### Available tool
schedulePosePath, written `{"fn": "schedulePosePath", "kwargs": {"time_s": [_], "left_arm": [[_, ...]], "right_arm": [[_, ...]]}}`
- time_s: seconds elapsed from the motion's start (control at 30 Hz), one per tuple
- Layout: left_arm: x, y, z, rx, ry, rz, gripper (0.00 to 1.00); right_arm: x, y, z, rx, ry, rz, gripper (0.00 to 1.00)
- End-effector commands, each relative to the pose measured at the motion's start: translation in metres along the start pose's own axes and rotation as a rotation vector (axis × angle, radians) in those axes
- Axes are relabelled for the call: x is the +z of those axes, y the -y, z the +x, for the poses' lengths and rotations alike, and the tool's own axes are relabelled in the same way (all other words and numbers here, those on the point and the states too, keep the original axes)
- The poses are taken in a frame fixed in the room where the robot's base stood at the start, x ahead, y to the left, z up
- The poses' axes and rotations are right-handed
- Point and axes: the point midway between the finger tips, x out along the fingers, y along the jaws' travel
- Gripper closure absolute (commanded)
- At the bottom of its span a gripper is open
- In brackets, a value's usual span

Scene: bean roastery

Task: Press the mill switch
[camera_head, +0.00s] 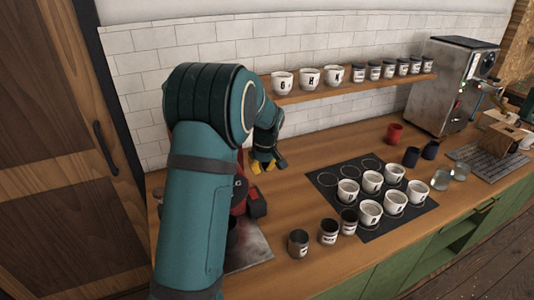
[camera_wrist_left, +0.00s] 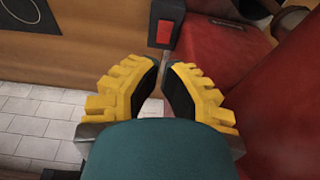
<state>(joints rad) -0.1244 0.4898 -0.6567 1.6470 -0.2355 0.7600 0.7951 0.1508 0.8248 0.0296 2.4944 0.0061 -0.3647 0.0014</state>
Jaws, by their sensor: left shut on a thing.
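The mill switch (camera_wrist_left: 165,32) is a red rectangle on a black box in the left wrist view, just beyond my left fingertips. The mill's red body (camera_wrist_left: 228,65) fills the right of that view. In the head view, my arm hides most of the mill. My left gripper (camera_wrist_left: 166,68) has yellow-backed fingers drawn close together at the tips. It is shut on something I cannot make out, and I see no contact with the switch. In the head view the left gripper (camera_head: 265,164) is low over the counter, beside the mill. My right gripper is not in view.
The wooden counter (camera_head: 300,158) holds a black mat (camera_head: 412,213) with several white cups. Dark cups (camera_head: 298,243) stand at its front edge. A wall shelf (camera_head: 300,95) with cups runs above. A metal machine (camera_head: 440,90) stands at right.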

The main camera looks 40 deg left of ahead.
Motion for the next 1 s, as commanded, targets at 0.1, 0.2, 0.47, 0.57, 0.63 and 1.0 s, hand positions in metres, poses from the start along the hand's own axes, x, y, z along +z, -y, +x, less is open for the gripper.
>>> {"fn": "schedulePosePath", "kwargs": {"time_s": [0.1,0.2,0.47,0.57,0.63,1.0], "left_arm": [[0.007,-0.001,-0.028,0.004,-0.001,0.002,1.0],[0.011,-0.001,-0.047,0.003,-0.001,0.002,1.0],[0.019,0.0,-0.076,0.0,0.001,0.0,1.0],[0.02,0.0,-0.079,-0.001,0.0,0.001,1.0],[0.02,0.0,-0.08,-0.001,0.0,0.001,1.0],[0.02,0.0,-0.08,-0.001,0.0,0.001,1.0]], "right_arm": [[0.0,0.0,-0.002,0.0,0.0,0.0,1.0],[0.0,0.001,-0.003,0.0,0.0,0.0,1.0],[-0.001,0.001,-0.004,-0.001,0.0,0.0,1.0],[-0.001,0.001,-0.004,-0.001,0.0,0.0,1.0],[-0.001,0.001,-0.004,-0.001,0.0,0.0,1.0],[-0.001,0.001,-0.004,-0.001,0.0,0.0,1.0]]}}
